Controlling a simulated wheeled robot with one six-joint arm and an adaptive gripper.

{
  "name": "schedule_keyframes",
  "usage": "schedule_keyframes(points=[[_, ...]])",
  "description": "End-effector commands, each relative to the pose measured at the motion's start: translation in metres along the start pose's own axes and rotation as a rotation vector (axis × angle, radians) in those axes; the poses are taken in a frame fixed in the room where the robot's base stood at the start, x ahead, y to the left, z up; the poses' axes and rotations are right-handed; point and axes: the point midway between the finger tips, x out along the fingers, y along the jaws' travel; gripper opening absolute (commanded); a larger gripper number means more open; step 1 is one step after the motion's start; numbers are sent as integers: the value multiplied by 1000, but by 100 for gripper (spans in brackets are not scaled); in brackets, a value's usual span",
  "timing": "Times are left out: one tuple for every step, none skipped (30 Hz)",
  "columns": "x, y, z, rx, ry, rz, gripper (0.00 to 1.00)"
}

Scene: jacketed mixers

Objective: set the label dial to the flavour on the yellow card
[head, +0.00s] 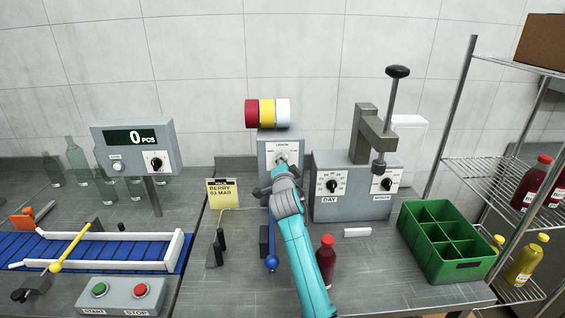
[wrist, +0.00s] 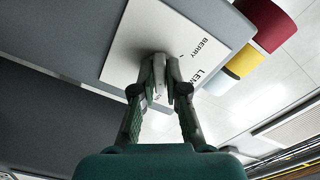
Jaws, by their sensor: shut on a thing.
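The yellow card (head: 222,194) stands left of the label machine and reads BERRY, with a date line below it. The label dial sits on the white plate (head: 282,148) of a grey box under red, yellow and white rolls. In the wrist view the white plate (wrist: 140,45) shows BERRY and part of LEMON. My gripper (head: 283,168) is at the dial, and its fingers (wrist: 164,82) are shut on the dial knob (wrist: 157,60). The fingers hide most of the knob, so I cannot tell which word its pointer faces.
Right of it stands a grey date stamper (head: 345,185) with two dials and a lever. A red bottle (head: 326,260) and a green crate (head: 447,240) are on the right. A counter display (head: 137,147), blue conveyor (head: 100,248) and START/STOP box (head: 122,297) are on the left.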

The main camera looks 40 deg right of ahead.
Motion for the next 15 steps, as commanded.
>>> schedule_keyframes(points=[[0, 1, 0, -20, 0, 1, 0], [0, 1, 0, -35, 0, 1, 0], [0, 1, 0, -58, 0, 1, 0], [0, 1, 0, -78, 0, 1, 0], [0, 1, 0, -98, 0, 1, 0], [0, 1, 0, -128, 0, 1, 0], [0, 1, 0, -152, -1, 1, 0], [0, 1, 0, -178, -1, 1, 0], [0, 1, 0, -213, -1, 1, 0], [0, 1, 0, -241, -1, 1, 0], [0, 1, 0, -269, -1, 1, 0], [0, 1, 0, -307, -1, 1, 0], [0, 1, 0, -336, -1, 1, 0], [0, 1, 0, -365, -1, 1, 0], [0, 1, 0, -403, -1, 1, 0]])
